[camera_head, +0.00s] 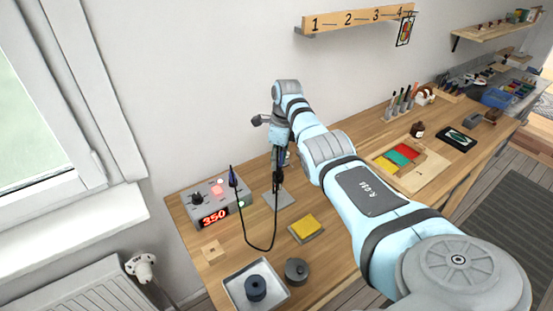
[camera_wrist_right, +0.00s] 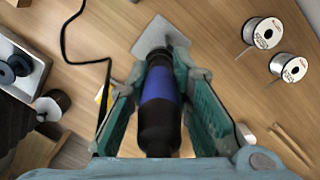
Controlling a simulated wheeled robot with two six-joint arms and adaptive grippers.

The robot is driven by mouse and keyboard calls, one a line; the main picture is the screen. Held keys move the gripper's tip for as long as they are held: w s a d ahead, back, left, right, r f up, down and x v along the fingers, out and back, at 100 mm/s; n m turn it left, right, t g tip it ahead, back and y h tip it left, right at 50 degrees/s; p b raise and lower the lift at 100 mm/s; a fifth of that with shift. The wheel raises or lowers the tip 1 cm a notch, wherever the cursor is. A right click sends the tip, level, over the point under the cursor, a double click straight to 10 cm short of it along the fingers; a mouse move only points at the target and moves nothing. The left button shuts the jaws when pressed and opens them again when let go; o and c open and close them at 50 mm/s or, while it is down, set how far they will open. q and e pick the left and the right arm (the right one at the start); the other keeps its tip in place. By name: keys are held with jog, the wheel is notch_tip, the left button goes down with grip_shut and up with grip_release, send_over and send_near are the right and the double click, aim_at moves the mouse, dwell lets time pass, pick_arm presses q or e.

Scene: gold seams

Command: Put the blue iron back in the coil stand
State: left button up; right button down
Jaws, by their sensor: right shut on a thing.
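My right gripper (camera_head: 279,165) is shut on the blue iron (camera_head: 281,157), which hangs below it above the left part of the bench. In the right wrist view the iron (camera_wrist_right: 160,100), blue with black ends, lies between the teal fingers of the gripper (camera_wrist_right: 163,95) and points at a grey plate. That plate looks like the base of the coil stand (camera_head: 287,199); it also shows in the right wrist view (camera_wrist_right: 143,45). The coil itself is mostly hidden by the iron and gripper, so I cannot tell whether the tip is inside it. My left gripper is not in view.
A station (camera_head: 217,196) with a red 350 display stands left of the plate; a black cable (camera_head: 246,238) loops in front. A yellow sponge (camera_head: 307,225), a dark round pot (camera_head: 296,271) and a metal tray (camera_head: 234,287) are nearer. Spools (camera_wrist_right: 290,67) show in the wrist view.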

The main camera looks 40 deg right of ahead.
jog(key=shift+f+b, duration=0.45)
jog(key=shift+f, duration=0.2)
jog(key=c, duration=0.9)
grip_release()
jog(key=shift+o, duration=0.2)
jog(key=shift+r, duration=0.1)
notch_tip(320, 180, up, 7)
jog(key=p, duration=0.6)
